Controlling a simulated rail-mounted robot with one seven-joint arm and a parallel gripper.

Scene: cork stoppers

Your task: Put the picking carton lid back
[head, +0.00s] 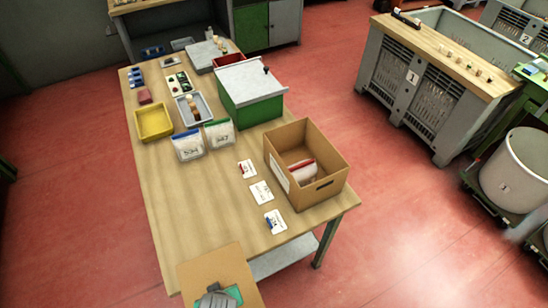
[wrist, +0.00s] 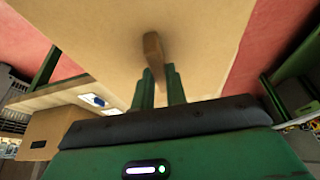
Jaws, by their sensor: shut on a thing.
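The picking carton (head: 328,168) stands open near the table's right front edge, with a white and red item (head: 304,172) inside. The flat brown carton lid (head: 212,262) is at the front end of the table, away from the carton. In the wrist view the lid (wrist: 210,45) fills the upper middle, with a wooden handle (wrist: 153,52) on it. My gripper (wrist: 160,88) is shut on this handle with its green fingers. In the head view my gripper (head: 219,295) shows at the bottom edge, over the lid. The carton also shows in the wrist view (wrist: 60,125), at lower left.
Several white cards (head: 261,192) lie left of the carton. Labelled bags (head: 188,147), a yellow tray (head: 153,122), a grey tray (head: 183,109) and a green box with a pale top (head: 250,105) stand farther back. The table's left front is clear.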

